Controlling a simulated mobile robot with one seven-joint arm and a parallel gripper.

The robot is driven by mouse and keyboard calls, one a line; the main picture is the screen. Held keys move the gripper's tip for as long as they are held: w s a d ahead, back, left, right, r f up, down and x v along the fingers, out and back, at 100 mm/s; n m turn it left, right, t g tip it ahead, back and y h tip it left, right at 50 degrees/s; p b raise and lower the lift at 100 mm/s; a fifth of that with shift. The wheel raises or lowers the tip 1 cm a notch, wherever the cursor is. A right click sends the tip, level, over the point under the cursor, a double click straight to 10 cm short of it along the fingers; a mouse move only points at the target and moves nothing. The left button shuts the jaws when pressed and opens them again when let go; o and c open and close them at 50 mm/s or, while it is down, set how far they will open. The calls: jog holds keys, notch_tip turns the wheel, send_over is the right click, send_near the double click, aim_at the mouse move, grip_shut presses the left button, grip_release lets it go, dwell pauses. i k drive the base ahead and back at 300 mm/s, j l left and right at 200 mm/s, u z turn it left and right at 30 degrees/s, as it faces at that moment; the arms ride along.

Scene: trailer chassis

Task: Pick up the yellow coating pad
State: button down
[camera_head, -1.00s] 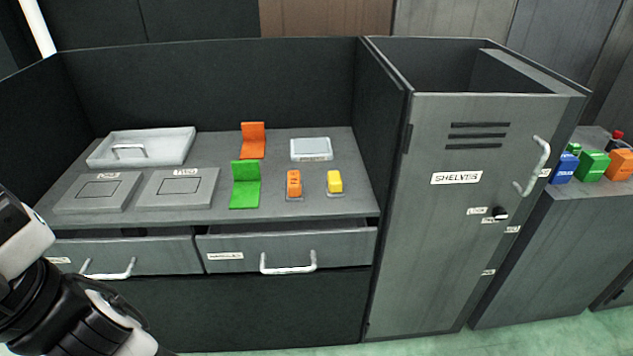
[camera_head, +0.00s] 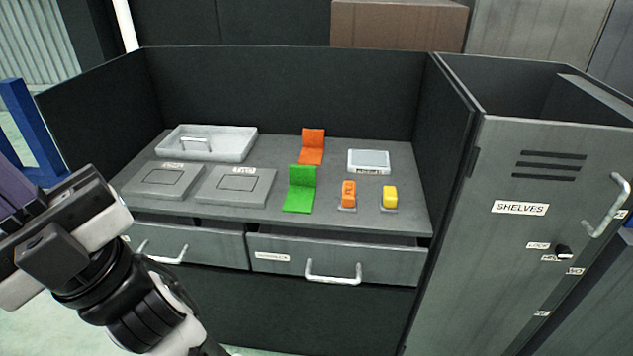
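The yellow coating pad (camera_head: 390,196) is a small yellow block on a grey base, at the right front of the grey worktop. It stands right of a similar orange block (camera_head: 348,193) on its own base. My gripper (camera_head: 50,240) is at the left edge of the head view, in front of the bench and well apart from the pad. Its fingertips cannot be made out clearly, so its opening does not show. The pad is in full view.
A tall locker (camera_head: 520,250) stands to the right. Two handled drawers sit slightly open below.

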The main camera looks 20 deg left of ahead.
aim_at(389, 204)
jog(key=i+j+u, duration=0.1)
jog(key=i+j, duration=0.15)
jog(key=i, duration=0.25)
jog(key=i+j+u, duration=0.1)
jog(key=i+j, duration=0.15)
jog(key=i, duration=0.25)
